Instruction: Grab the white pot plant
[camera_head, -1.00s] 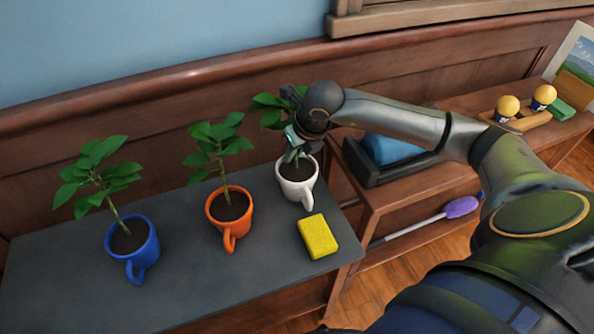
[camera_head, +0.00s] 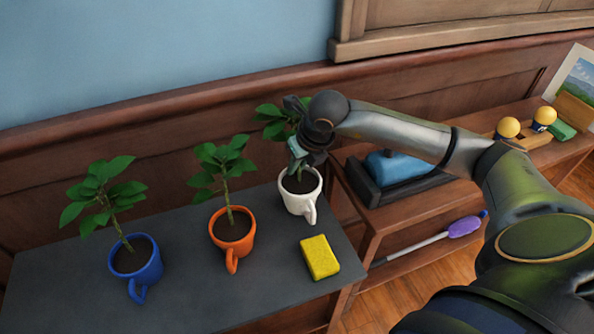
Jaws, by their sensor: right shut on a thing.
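The white pot plant (camera_head: 299,205) is a white mug with a green leafy plant, at the right back of the grey tabletop. My right gripper (camera_head: 298,166) comes down from above and is shut on the white pot plant at its stem, just above the soil. The gripper hides part of the stem and leaves. The mug is upright with its handle toward the front; I cannot tell if it touches the tabletop. My left gripper is not in view.
An orange pot plant (camera_head: 232,235) and a blue pot plant (camera_head: 137,269) stand to the left. A yellow sponge (camera_head: 319,257) lies in front of the white pot. A lower wooden shelf at right holds a blue object in a black tray (camera_head: 375,190) and a purple-headed duster (camera_head: 464,227).

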